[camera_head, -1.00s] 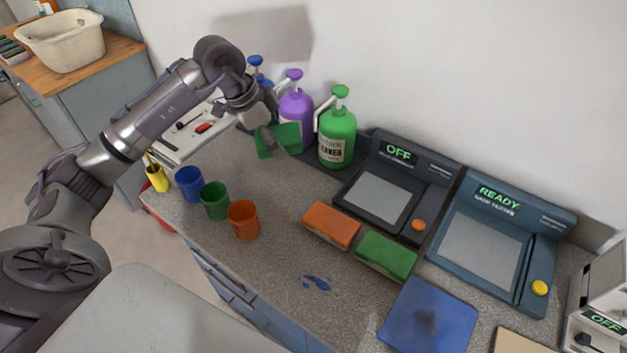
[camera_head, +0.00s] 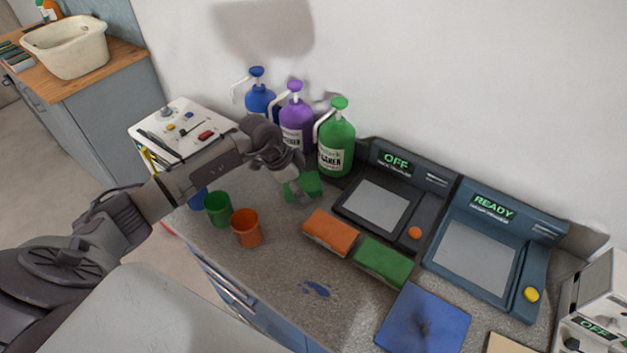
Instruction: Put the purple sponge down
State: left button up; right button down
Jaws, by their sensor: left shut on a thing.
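My left gripper (camera_head: 297,192) is low over the counter, in front of the green pump bottle (camera_head: 337,140). It is shut on a green block (camera_head: 307,184), which looks like a sponge or pad and is partly hidden by the fingers. I cannot tell whether the block touches the counter. No purple sponge shows. An orange sponge (camera_head: 331,232) and a green sponge (camera_head: 383,262) lie on the counter to the right of the gripper. My right gripper is not in view.
Purple (camera_head: 296,122) and blue (camera_head: 258,97) pump bottles stand behind the gripper. Green (camera_head: 218,209) and orange (camera_head: 246,228) cups stand to its left; a blue cup (camera_head: 198,199) is mostly hidden. Two panel devices (camera_head: 380,205) (camera_head: 475,258) and a blue cloth (camera_head: 424,318) are right. Counter near the blue stain (camera_head: 317,288) is free.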

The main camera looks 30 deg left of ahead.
aim_at(309, 180)
pick_arm(q)
jog(key=shift+w+d+p, duration=1.05)
jog(key=shift+w+p, duration=0.05)
jog(key=shift+p, duration=0.05)
jog(key=shift+w+d+f, duration=0.1)
jog(key=shift+w+f, duration=0.05)
jog(key=shift+f, duration=0.25)
jog(key=shift+f, duration=0.1)
jog(key=shift+f, duration=0.25)
jog(key=o, duration=1)
